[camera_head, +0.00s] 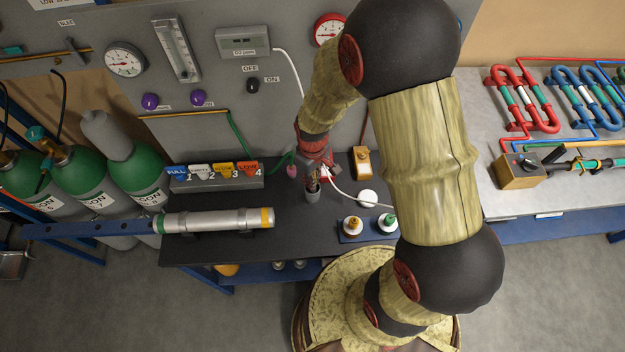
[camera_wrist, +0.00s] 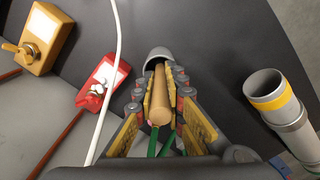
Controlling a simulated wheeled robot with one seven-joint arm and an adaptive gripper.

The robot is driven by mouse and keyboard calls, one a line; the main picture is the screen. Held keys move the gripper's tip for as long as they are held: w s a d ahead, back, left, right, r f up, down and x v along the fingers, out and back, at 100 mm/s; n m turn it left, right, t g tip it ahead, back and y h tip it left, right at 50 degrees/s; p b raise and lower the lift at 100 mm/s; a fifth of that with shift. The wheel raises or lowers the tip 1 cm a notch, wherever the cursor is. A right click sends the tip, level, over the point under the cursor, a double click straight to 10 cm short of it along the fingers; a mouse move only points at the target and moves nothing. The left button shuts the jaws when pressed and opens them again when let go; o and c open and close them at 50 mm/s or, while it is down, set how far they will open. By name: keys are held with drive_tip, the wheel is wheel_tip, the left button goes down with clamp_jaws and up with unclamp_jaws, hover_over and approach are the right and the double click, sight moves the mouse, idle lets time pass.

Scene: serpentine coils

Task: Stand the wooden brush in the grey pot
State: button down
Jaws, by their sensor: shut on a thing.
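The wooden brush shows as a round tan wooden handle (camera_wrist: 160,108) in the wrist view, its near end facing the camera. My gripper (camera_wrist: 160,90) is shut on it, with a finger on each side; in the head view my gripper (camera_head: 314,168) is just above the pot. The grey pot (camera_head: 312,196) stands upright on the dark bench top. In the wrist view the pot's rounded grey wall (camera_wrist: 160,52) shows at the far end of the brush. The brush's far end overlaps the pot's dark mouth; I cannot tell how deep it is.
A yellow box (camera_head: 362,163) and a white disc (camera_head: 368,197) sit right of the pot. A blue tray (camera_head: 356,238) with small bottles is in front. A silver cylinder (camera_head: 215,219) and a rack of coloured tags (camera_head: 212,178) lie left. A red switch (camera_wrist: 100,82) and white cable are close.

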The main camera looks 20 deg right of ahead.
drive_tip(key=shift+f, duration=0.15)
drive_tip(key=c, duration=1.9)
unclamp_jaws()
wheel_tip(320, 180, up, 13)
drive_tip(key=shift+f+p, duration=0.15)
drive_tip(key=shift+p, duration=0.65)
drive_tip(key=s+r+m+t, duration=0.1)
drive_tip(key=s+r, duration=0.3)
drive_tip(key=r, duration=0.4)
drive_tip(key=s+r+m+t, duration=0.2)
drive_tip(key=s+r, duration=0.3)
drive_tip(key=r, duration=0.2)
drive_tip(key=s+r+m+t, duration=0.2)
drive_tip(key=s+r, duration=0.3)
drive_tip(key=r, duration=0.3)
drive_tip(key=shift+r+t, duration=0.3)
drive_tip(key=shift+r, duration=0.05)
